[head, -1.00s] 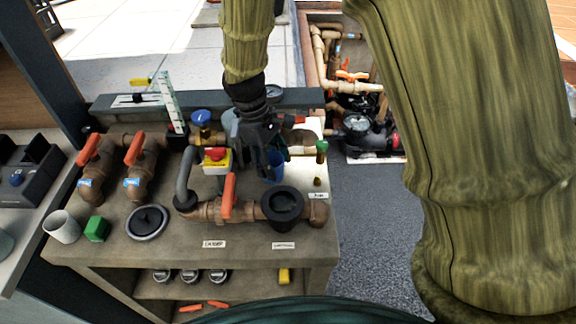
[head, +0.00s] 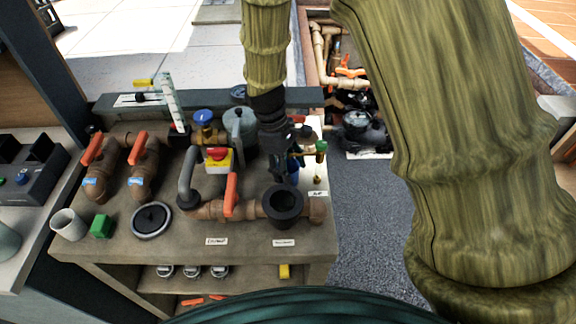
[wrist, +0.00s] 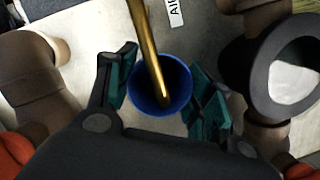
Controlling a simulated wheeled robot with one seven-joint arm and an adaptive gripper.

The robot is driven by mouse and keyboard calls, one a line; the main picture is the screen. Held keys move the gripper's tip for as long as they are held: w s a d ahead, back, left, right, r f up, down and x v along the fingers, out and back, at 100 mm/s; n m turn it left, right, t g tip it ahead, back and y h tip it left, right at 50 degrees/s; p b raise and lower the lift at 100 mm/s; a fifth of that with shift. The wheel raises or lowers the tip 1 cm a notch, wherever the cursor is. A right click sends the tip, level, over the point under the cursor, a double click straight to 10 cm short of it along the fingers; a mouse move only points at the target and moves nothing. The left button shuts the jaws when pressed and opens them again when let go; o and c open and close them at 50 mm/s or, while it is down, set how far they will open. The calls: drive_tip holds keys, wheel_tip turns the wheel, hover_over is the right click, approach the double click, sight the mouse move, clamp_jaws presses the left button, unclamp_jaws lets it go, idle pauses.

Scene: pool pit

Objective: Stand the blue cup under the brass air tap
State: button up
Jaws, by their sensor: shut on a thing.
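The blue cup (head: 294,173) is at the right end of the bench, partly hidden behind my gripper (head: 285,158). In the wrist view, I look down into the open mouth of the upright cup (wrist: 148,105), between the teal pads of my gripper (wrist: 165,88), which is shut on it. The brass air tap (head: 320,147) has a green knob in the head view. Its brass spout (wrist: 147,40) comes in from the top of the wrist view, and its end lies over the cup's mouth. I cannot tell whether the cup's base touches the bench.
A label (wrist: 175,12) starting "AI" lies near the spout. A black round collar (head: 283,203) on a brown pipe stands close in front of the cup. A red-and-yellow switch (head: 218,160) and an orange valve handle (head: 231,194) are to the left. The bench's right edge is near.

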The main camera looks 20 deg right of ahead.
drive_tip(key=shift+f, duration=0.15)
drive_tip(key=o, duration=0.9)
drive_tip(key=shift+c, duration=0.2)
drive_tip(key=b+v, duration=0.2)
drive_tip(key=v, duration=1)
drive_tip(key=shift+b, duration=0.35)
